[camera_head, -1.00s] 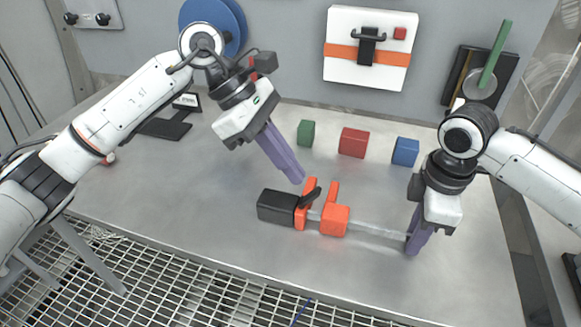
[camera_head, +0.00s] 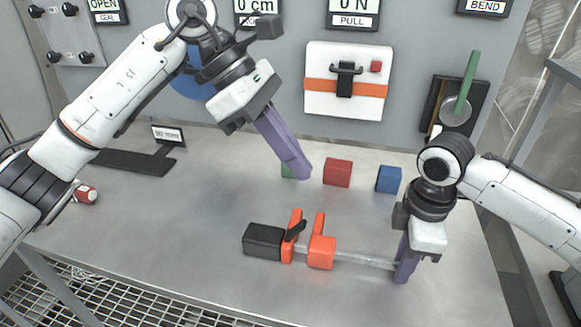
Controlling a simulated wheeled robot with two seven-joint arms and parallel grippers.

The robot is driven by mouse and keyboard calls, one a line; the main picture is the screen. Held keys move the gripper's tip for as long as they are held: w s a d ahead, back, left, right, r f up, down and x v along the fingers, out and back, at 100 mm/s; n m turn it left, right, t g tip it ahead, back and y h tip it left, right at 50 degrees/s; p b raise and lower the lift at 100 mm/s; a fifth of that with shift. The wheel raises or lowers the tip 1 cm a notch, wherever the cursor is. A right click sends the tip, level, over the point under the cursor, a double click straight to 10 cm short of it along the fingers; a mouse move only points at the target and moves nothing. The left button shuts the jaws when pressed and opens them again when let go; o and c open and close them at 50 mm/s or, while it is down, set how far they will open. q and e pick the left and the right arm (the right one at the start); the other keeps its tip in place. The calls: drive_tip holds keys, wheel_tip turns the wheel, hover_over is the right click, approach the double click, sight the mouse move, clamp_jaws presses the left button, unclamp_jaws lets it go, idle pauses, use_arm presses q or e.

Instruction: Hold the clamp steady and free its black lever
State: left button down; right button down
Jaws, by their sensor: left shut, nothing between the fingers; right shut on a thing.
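The clamp lies on the grey table, with a black handle (camera_head: 262,241), orange jaws (camera_head: 320,250) and a grey bar (camera_head: 362,259) running right. Its small black lever (camera_head: 296,230) sits by the left orange jaw, tilted up to the right. My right gripper (camera_head: 402,272) is shut on the far right end of the clamp bar. My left gripper (camera_head: 301,172) is shut and empty, its purple fingers pointing down above the table, behind the clamp and apart from it. It partly hides a green block (camera_head: 288,171).
A red block (camera_head: 338,172) and a blue block (camera_head: 388,179) stand behind the clamp. A white panel with an orange band (camera_head: 318,92) and a green-handled lever (camera_head: 467,75) are on the back wall. A red can (camera_head: 86,194) lies at left.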

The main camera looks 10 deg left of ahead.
drive_tip(key=c, duration=1.5)
unclamp_jaws()
drive_tip(key=shift+c, duration=0.2)
